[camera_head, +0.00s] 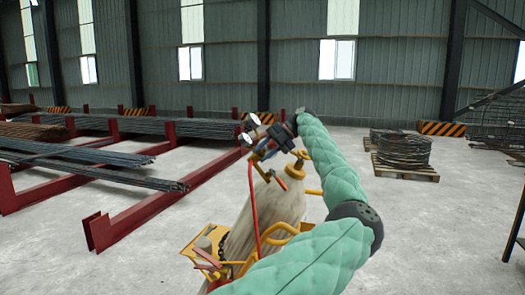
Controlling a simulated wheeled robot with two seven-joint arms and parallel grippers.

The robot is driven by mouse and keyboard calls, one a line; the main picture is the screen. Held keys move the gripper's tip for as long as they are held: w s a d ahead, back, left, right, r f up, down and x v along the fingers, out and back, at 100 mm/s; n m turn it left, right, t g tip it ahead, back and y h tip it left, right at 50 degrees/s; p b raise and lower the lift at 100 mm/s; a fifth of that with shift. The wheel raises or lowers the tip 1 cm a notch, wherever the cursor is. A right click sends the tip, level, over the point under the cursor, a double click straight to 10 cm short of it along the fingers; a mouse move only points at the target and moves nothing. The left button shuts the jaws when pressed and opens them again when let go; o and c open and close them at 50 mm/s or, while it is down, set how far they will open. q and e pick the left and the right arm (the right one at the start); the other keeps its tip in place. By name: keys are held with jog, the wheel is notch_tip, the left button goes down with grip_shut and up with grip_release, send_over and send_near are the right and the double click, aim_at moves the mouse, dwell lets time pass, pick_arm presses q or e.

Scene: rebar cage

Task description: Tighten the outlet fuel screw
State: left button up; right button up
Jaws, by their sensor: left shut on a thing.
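A pale gas cylinder (272,212) stands tilted in the picture on a yellow cart (205,243). At its top is a regulator with two round white gauges, an upper one (251,120) and a lower one (245,139). A red hose (253,205) hangs from it. My left gripper (281,135), dark and small at the end of my teal padded arm, is at the regulator's right side, shut on a part there that appears to be the outlet fuel screw. The fingers and the screw are too small and covered to see clearly. My right gripper is out of view.
Red steel racks (140,215) with long rebar bundles (75,152) fill the left. A pallet (408,172) with coiled rebar (402,147) sits at the right. Yellow-black barriers (440,128) line the wall. The concrete floor right of the cart is mostly clear.

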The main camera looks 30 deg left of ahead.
pick_arm(q)
jog(key=shift+d+m+y, duration=0.1)
jog(key=shift+m+y, duration=0.3)
jog(key=shift+m, duration=0.9)
jog(key=shift+f+m+g+y+p, duration=0.1)
jog(key=shift+m+g+y+p, duration=0.2)
jog(key=shift+m+y, duration=0.35)
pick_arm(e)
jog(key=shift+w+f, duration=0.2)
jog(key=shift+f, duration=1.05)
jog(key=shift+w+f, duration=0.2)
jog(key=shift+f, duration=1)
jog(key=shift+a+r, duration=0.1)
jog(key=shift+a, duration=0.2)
pick_arm(q)
jog(key=o, duration=1)
jog(key=shift+w, duration=0.1)
jog(key=shift+c, duration=0.2)
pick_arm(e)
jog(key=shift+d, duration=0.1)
pick_arm(q)
jog(key=shift+d, duration=0.1)
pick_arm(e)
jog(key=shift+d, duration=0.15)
